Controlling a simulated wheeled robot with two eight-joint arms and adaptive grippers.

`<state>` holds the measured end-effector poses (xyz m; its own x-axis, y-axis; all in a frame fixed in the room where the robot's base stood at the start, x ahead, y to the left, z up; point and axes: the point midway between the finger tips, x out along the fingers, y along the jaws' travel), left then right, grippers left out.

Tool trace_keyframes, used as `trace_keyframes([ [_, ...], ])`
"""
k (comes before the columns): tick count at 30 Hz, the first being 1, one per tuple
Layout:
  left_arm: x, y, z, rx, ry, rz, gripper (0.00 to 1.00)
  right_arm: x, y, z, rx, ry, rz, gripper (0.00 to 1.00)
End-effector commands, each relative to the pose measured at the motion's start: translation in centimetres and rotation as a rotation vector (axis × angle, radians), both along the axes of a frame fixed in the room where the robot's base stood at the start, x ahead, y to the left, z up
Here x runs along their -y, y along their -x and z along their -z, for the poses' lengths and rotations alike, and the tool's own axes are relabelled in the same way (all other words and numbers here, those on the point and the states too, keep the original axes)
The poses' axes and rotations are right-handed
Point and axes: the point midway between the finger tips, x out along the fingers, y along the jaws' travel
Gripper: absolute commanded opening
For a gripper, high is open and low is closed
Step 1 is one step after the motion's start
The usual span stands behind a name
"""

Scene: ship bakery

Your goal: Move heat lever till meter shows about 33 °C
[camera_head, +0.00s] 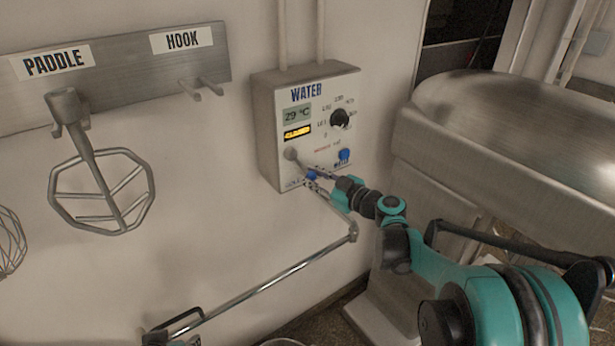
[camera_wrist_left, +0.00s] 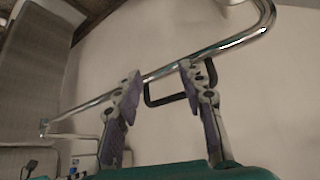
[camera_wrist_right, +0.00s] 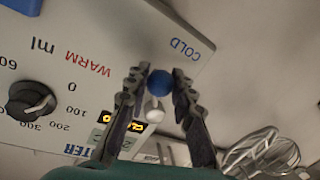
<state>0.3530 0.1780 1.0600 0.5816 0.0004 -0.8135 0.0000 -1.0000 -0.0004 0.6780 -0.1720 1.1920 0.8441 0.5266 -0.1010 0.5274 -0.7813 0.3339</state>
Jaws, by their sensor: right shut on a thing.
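The white water panel (camera_head: 329,108) hangs on the wall; its grey meter (camera_head: 297,114) reads about 29 °C. My right gripper (camera_head: 309,172) is at the panel's lower left, by the COLD marking. In the right wrist view its fingers (camera_wrist_right: 159,88) are closed around a lever with a blue knob (camera_wrist_right: 159,82); a pale round knob (camera_wrist_right: 153,111) shows just beside it. The fingers partly hide the lever. The WARM marking (camera_wrist_right: 87,63) is to the left in that view. My left gripper (camera_wrist_left: 163,85) is open and empty, near a chrome pipe (camera_wrist_left: 222,46).
A black dial (camera_head: 340,118) and a blue button (camera_head: 344,155) sit on the panel. The chrome pipe also shows below the panel (camera_head: 262,286), with a black handle (camera_head: 187,322). A paddle (camera_head: 97,190) hangs left. A large metal machine (camera_head: 510,120) stands right.

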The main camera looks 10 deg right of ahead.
Motion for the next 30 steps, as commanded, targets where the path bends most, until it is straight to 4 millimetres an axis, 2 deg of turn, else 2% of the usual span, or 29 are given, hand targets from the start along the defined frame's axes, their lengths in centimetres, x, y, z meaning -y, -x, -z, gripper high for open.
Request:
trace_keyframes([
  [12, 0.00, 0.00, -1.25, 0.000, 0.000, 0.000, 0.40, 1.03, -0.43, -0.90, 0.071, 0.173, 0.000, 0.00],
  [28, 0.00, 0.00, -1.33, 0.000, 0.000, 0.000, 0.40, 1.14, -0.46, -0.92, 0.080, 0.196, 0.000, 0.00],
  [29, 0.00, 0.00, -1.33, 0.000, 0.000, 0.000, 0.40, 1.14, -0.46, -0.92, 0.080, 0.196, 0.000, 0.29],
  [30, 0.00, 0.00, -1.33, 0.000, 0.000, 0.000, 0.40, 1.14, -0.46, -0.92, 0.080, 0.195, 0.000, 0.39],
])
